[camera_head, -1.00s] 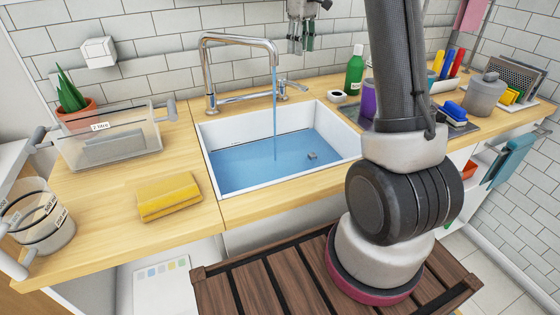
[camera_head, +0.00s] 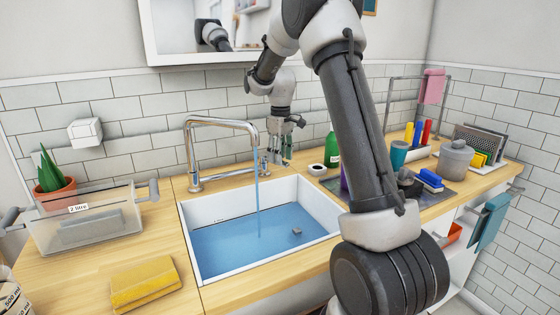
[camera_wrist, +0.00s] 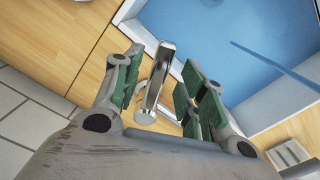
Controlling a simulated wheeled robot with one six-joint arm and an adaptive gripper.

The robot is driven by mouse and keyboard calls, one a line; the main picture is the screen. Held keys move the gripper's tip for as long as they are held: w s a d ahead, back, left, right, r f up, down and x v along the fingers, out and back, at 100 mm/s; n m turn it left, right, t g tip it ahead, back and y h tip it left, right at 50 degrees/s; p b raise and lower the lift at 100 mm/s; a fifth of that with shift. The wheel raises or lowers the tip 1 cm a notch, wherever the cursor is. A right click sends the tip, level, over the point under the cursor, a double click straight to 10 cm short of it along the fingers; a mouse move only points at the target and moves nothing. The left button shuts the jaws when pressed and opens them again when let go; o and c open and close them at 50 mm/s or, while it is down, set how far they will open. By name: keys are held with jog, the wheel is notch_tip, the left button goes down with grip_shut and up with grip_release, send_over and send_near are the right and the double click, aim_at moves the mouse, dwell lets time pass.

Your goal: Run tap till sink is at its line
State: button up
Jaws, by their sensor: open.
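The chrome tap (camera_head: 222,125) stands behind the white sink (camera_head: 327,205), and a thin stream of water (camera_head: 258,195) runs from its spout. Blue water (camera_head: 235,240) fills much of the sink. A thin dark line shows on the back inner wall, close above the water at the left; the exact gap is hard to judge. My gripper (camera_head: 283,148) is at the tap's right side, by its lever. In the wrist view my open gripper (camera_wrist: 158,88) has the chrome lever (camera_wrist: 154,85) between its green-padded fingers, with gaps showing on both sides.
A small grey block (camera_head: 297,231) is in the sink water. A green bottle (camera_head: 332,150) and a dark mat (camera_head: 437,196) with items are to the right.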

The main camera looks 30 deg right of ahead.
jog(key=shift+f, duration=0.65)
jog(key=shift+c, duration=0.2)
grip_shut()
jog(key=shift+s+a+m, duration=0.2)
jog(key=shift+a+m, duration=0.7)
jog(key=shift+m, duration=0.45)
jog(key=shift+s+a+m, duration=0.2)
jog(key=shift+a+m, duration=0.7)
jog(key=shift+m, duration=0.45)
jog(key=shift+o, duration=0.2)
grip_release()
